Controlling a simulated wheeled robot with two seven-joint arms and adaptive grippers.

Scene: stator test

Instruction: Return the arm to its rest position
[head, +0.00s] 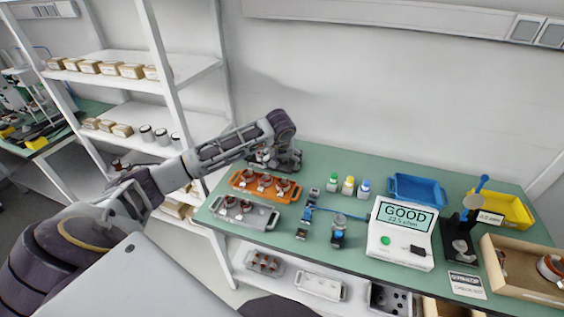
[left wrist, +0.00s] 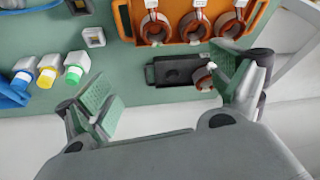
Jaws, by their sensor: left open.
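My left arm reaches in from the left in the head view. Its gripper (head: 275,158) is over the back left of the green bench, partly hidden by the wrist. In the left wrist view the gripper (left wrist: 168,88) is open, with its green-padded fingers wide apart and nothing held. A black fixture (left wrist: 170,70) with a copper ring (left wrist: 203,77) at one end lies beyond the fingers, the ring near the right finger; I cannot tell whether they touch. An orange tray (head: 239,184) holds three copper-wound stators (head: 264,181). My right gripper is in neither view.
A grey tray (head: 263,222) with stators lies in front. A tester (head: 400,240) reads GOOD. Small bottles (head: 348,186), a blue bin (head: 417,190), a yellow bin (head: 512,209), a black stand (head: 459,247) and a wooden box (head: 520,278) occupy the bench. White shelves (head: 140,112) stand left.

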